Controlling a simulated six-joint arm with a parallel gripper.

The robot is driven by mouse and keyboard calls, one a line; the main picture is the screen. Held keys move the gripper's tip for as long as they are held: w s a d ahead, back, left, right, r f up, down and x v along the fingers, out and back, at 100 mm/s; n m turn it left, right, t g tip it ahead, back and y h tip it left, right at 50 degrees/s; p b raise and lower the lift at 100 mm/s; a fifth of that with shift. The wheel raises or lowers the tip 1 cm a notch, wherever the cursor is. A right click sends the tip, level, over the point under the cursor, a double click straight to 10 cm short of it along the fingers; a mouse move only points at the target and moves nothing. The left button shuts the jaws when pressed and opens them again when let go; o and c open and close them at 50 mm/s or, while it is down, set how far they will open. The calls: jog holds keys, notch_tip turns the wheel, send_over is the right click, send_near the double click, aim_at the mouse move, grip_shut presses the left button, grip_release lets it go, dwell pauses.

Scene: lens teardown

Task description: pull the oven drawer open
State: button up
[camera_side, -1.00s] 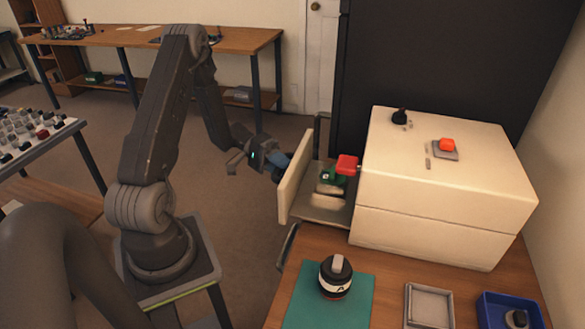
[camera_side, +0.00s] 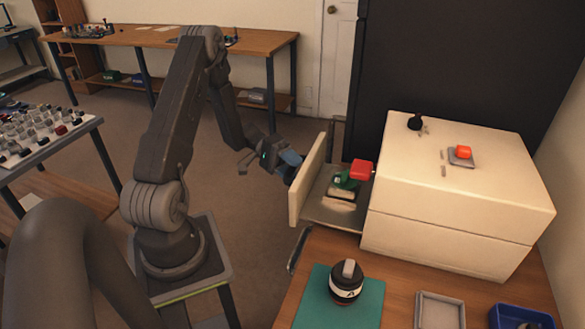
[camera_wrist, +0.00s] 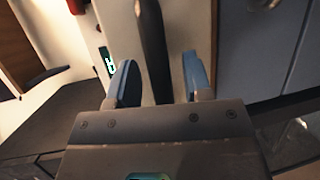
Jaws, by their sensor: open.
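The white oven (camera_side: 455,205) stands on the wooden bench at the right. Its drawer (camera_side: 308,180) sticks out to the left, with the front panel well clear of the oven body. Inside the drawer tray lie a green part (camera_side: 345,181) and a pale block, with a red block (camera_side: 361,170) at the oven's mouth. My gripper (camera_side: 291,166) is at the outer side of the drawer front. In the wrist view, my gripper's blue fingers (camera_wrist: 162,82) are apart, with a dark handle bar (camera_wrist: 153,45) between them. Whether they touch it is unclear.
A lens (camera_side: 347,281) stands on a green mat (camera_side: 313,311) in front of the drawer. A grey tray (camera_side: 440,311) and a blue bin (camera_side: 500,313) are at the front right. Small parts lie on the oven top. The floor left of the drawer is clear.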

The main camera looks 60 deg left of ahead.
jog(key=v, duration=0.7)
jog(key=d+r+g+y, duration=0.1)
jog(key=d+r, duration=0.1)
jog(key=w+d+r+m+g+y, duration=0.1)
jog(key=d+r+g, duration=0.1)
jog(key=d, duration=0.1)
jog(key=d+r+m+g, duration=0.1)
jog(key=d+r+g, duration=0.1)
jog(key=shift+w+d+r+y, duration=0.2)
jog(key=shift+w+d+y, duration=0.05)
jog(key=shift+d+y, duration=0.15)
jog(key=d+r+y, duration=0.1)
jog(key=d, duration=0.1)
jog(key=s+d+r+m+g+y, duration=0.1)
jog(key=d+r+y, duration=0.1)
jog(key=d, duration=0.1)
jog(key=d+r+y, duration=0.1)
jog(key=d+r, duration=0.1)
jog(key=shift+s+d+m+g, duration=0.25)
jog(key=shift+s+m+g, duration=0.05)
jog(key=shift+g, duration=0.1)
jog(key=s+d+r+m+t+y, duration=0.1)
jog(key=s+d+r+t+y, duration=0.5)
jog(key=d, duration=0.5)
jog(key=s+r+y, duration=0.1)
jog(key=s+r, duration=0.1)
jog(key=s, duration=0.1)
jog(key=shift+s+m+y, duration=0.25)
jog(key=shift+m+y, duration=0.15)
